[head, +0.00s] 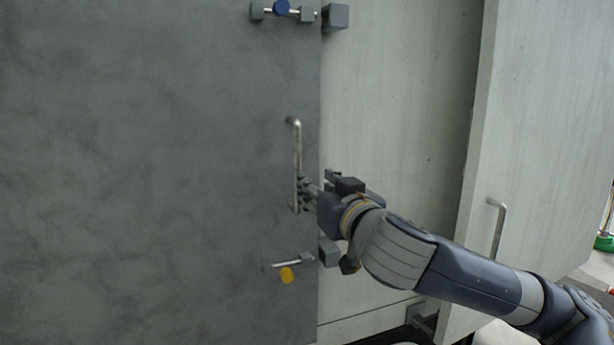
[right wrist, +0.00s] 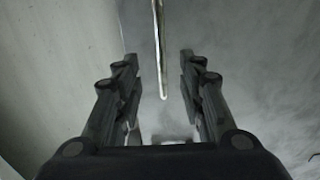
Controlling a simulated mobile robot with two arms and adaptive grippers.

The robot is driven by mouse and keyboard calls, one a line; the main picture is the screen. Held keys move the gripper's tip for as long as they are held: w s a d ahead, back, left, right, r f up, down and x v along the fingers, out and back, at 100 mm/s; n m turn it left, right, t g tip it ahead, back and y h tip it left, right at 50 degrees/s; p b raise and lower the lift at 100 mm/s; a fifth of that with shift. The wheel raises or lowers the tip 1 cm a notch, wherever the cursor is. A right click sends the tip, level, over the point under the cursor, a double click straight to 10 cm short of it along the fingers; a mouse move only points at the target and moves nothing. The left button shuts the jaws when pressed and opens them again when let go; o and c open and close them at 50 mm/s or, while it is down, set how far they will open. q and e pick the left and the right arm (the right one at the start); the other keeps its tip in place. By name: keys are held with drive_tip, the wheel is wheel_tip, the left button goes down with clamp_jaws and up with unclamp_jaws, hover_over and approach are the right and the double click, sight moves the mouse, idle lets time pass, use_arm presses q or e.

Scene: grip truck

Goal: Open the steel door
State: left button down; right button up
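The grey steel door (head: 150,170) fills the left of the head view and looks shut. Its upright metal handle (head: 297,150) is near its right edge. My right gripper (head: 303,192) is at the handle's lower part. In the right wrist view, the fingers (right wrist: 159,75) are spread, with the handle (right wrist: 159,40) between them and a gap on both sides. An upper bolt with a blue knob (head: 281,7) and a lower bolt with a yellow knob (head: 287,275) are on the door. I cannot tell whether either rod enters its catch. My left gripper is out of view.
A dark catch block (head: 335,16) sits beside the door's upper right edge. A pale wall panel (head: 395,110) is right of the door. A pale door-like panel (head: 545,130) with its own handle (head: 498,225) juts out at the right, close to my right arm.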

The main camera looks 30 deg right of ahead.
sight(295, 171)
drive_tip(key=p+x, duration=0.2)
drive_tip(key=x, duration=1)
drive_tip(key=shift+w+p, duration=0.25)
drive_tip(key=shift+p, duration=0.05)
clamp_jaws()
drive_tip(key=b+v, duration=0.1)
drive_tip(key=v, duration=0.5)
drive_tip(key=shift+s+a+b, duration=0.3)
drive_tip(key=shift+a+b, duration=0.1)
drive_tip(key=shift+a, duration=0.1)
